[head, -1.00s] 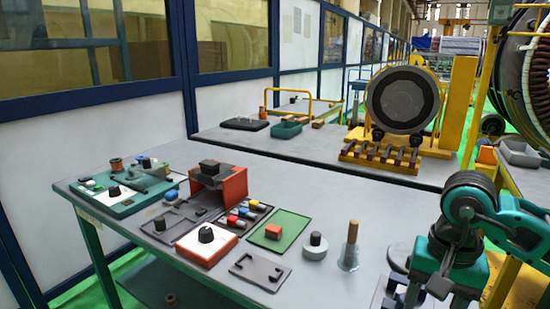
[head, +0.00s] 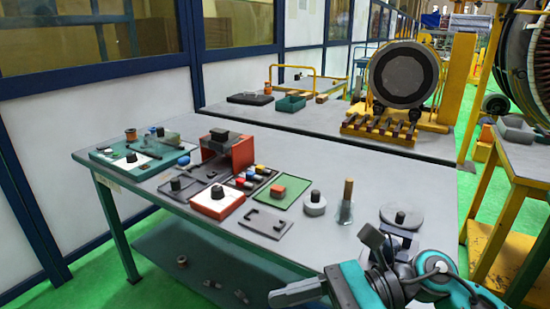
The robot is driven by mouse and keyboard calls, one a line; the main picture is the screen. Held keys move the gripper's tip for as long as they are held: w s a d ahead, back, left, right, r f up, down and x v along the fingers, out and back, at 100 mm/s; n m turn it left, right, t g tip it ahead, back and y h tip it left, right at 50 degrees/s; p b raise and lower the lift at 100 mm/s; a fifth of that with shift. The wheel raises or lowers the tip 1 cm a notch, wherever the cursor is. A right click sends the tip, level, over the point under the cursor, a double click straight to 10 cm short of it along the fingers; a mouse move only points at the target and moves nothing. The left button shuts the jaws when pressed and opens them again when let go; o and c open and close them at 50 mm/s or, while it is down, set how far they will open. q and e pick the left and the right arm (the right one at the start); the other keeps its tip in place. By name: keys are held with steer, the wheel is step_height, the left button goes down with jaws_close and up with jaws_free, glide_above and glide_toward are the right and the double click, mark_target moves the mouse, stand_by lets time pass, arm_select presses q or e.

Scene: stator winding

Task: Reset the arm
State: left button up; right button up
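My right arm (head: 432,268) comes in from the lower right, with teal and dark grey links. It is low, in front of the workbench's near right edge. Its pale grey end, where my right gripper (head: 292,292) appears to be, points left at the bottom of the head view, over the lower shelf region. The fingers are too unclear to tell open from shut, and I see nothing clearly held. My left arm and gripper are not in view.
The grey workbench (head: 320,155) holds an orange-red block stand (head: 240,155), a green mat (head: 290,195), a wooden-handled tool (head: 346,205) and a grey disc with a black knob (head: 401,216). A yellow-framed trolley (head: 510,205) stands right. Green floor shows between.

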steer(key=w+d+m+t+y, duration=0.1)
steer(key=w+m+t+y, duration=0.15)
steer(key=m+t, duration=0.65)
steer(key=w+d+m+t+y, duration=0.1)
steer(key=w+m+t, duration=0.35)
steer(key=m, duration=0.85)
steer(key=w+d+f+m+t+h, duration=0.1)
steer(key=d+f+m+t+h, duration=0.75)
steer(key=m, duration=0.65)
steer(key=s+d+f+m+g+h, duration=0.2)
steer(key=s+f+m+g+h, duration=0.2)
steer(key=f+m, duration=0.3)
steer(key=s+d+f+m+g+h, duration=0.2)
steer(key=s+f+m+g+h, duration=0.2)
steer(key=s+f+m, duration=0.3)
step_height(320, 180, down, 5)
steer(key=shift+d+r+m+h, duration=0.15)
steer(key=shift+d+m+h, duration=0.2)
steer(key=shift+m+h, duration=0.25)
steer(key=shift+d, duration=0.1)
